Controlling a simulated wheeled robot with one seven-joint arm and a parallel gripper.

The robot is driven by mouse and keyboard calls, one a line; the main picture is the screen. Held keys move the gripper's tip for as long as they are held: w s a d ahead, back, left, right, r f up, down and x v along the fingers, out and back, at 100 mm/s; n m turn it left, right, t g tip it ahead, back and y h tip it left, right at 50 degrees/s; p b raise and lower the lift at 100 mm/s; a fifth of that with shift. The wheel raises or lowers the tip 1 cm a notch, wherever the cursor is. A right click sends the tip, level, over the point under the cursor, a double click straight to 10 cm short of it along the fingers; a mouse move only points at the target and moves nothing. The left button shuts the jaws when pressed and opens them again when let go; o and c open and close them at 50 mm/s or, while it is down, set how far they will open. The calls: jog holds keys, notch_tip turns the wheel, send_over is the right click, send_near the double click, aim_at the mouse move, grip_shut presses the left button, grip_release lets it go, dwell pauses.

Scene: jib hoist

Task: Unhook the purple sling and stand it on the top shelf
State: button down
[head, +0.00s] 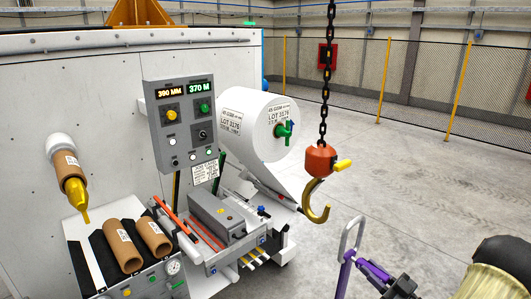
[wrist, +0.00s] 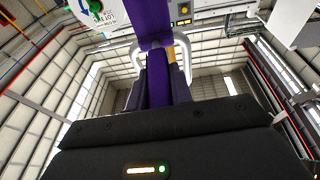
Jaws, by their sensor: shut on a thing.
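The purple sling (head: 378,273) is at the lower right of the head view, with a pale metal ring (head: 352,236) at its upper end. My gripper (head: 397,286) is shut on the sling's purple strap, below the ring. In the wrist view the purple strap (wrist: 154,25) runs up from between my fingers (wrist: 158,85), with the pale ring (wrist: 135,62) around it. The hoist hook (head: 318,207) hangs empty to the left of the ring; ring and hook are apart. No shelf can be made out.
The hook hangs from an orange block (head: 320,160) with a yellow handle, on a black chain (head: 326,75). A grey machine with a control panel (head: 185,125) and a white roll (head: 258,125) stands at left. Open concrete floor (head: 400,180) lies behind the hook.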

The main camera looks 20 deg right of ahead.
jog(key=w+a+f+m+h+b, duration=0.1)
jog(key=w+a+f+h+b, duration=0.2)
jog(key=a+f, duration=0.9)
jog(key=w+a+f+m+t+h+b, duration=0.1)
jog(key=w+a+f+m+h+b, duration=0.1)
jog(key=w+a+f, duration=0.6)
jog(key=a+f+h+b, duration=0.1)
jog(key=a+f, duration=0.4)
jog(key=f, duration=0.7)
jog(key=shift+w+f+m+b, duration=0.2)
jog(key=shift+m+b, duration=0.1)
jog(key=shift+b, duration=0.2)
